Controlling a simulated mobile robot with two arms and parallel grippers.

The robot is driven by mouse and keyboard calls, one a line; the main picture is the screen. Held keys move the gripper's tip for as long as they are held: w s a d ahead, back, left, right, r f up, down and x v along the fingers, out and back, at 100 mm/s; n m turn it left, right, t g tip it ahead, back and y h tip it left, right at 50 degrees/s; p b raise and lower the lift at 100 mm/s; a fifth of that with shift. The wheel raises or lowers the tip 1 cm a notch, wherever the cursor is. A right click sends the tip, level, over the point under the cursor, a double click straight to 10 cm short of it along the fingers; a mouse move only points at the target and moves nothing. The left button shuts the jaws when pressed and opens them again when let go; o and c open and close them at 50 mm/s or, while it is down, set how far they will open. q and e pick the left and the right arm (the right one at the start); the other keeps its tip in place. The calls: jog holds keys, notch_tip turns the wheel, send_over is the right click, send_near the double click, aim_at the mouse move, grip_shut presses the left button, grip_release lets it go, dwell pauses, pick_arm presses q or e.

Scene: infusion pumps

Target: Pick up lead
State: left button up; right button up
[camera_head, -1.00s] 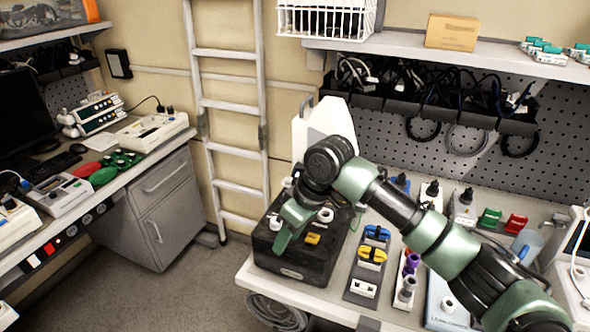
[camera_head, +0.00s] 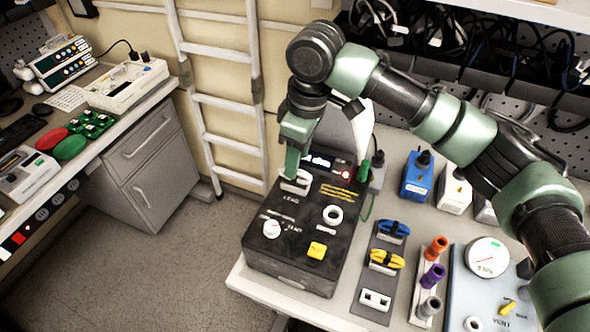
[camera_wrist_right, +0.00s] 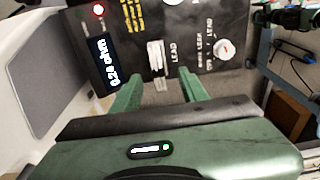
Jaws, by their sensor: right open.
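A black tester box (camera_head: 290,262) stands at the left end of the right-hand bench. On its top is a white loop-shaped piece (camera_head: 297,183) beside the printed word LEAD; this piece also shows in the right wrist view (camera_wrist_right: 155,54). My right gripper (camera_head: 293,168) is above the box's back left part, pointing down at the white piece. In the right wrist view, its two green fingers (camera_wrist_right: 160,84) are apart with nothing between them, and the white piece lies just beyond the tips. My left gripper is out of view.
The box also carries a yellow button (camera_head: 317,250), a white round knob (camera_head: 271,229) and a lit red lamp (camera_head: 345,175). Blue and yellow clips (camera_head: 387,259) and coloured cylinders (camera_head: 433,275) stand to the right. A ladder (camera_head: 220,105) is behind on the left.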

notch_tip(320, 180, down, 2)
jog(key=shift+w+a+f+p, duration=0.1)
jog(key=shift+f+p, duration=0.15)
jog(key=shift+p, duration=0.5)
notch_tip(320, 180, down, 2)
jog(key=shift+w+a+f, duration=0.1)
jog(key=shift+w, duration=0.05)
jog(key=shift+f, duration=0.15)
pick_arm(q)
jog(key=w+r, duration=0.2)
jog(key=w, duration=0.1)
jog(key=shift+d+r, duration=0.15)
pick_arm(e)
grip_shut()
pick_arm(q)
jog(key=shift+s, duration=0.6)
pick_arm(e)
jog(key=shift+r, duration=0.2)
